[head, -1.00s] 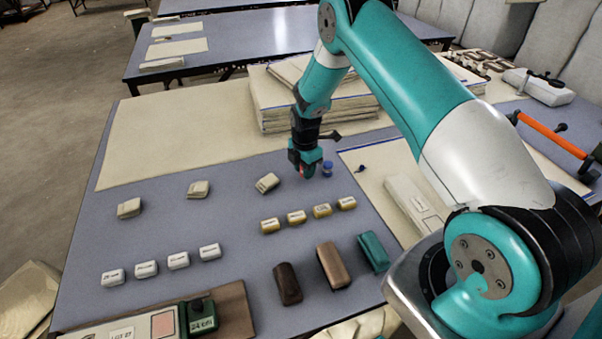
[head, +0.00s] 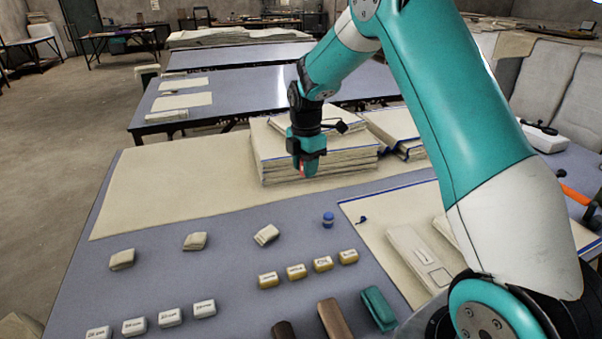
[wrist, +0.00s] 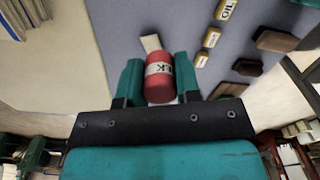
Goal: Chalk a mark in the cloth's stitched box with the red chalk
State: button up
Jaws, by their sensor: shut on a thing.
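The red chalk (wrist: 159,80) is a short red cylinder with a white label, held between the two fingers of my gripper (wrist: 160,88) in the wrist view. In the head view my gripper (head: 307,160) is shut on it, and the red chalk (head: 311,168) shows below the fingers, held in the air in front of the folded stack. A plain cream cloth (head: 170,190) lies flat across the table's far left part. Another cream cloth (head: 375,205) with a blue edge lies at the right, partly behind my arm. I cannot make out a stitched box on either cloth.
A blue chalk (head: 328,219) stands on the grey table (head: 225,285). Several yellow labelled blocks (head: 295,271), white labelled blocks (head: 170,317) and cream folded pieces (head: 195,241) lie nearby. A tall folded cloth stack (head: 320,165) stands behind my gripper.

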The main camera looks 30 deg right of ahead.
jog(key=o, duration=0.4)
jog(key=shift+c, duration=1.3)
jog(key=shift+f, duration=0.1)
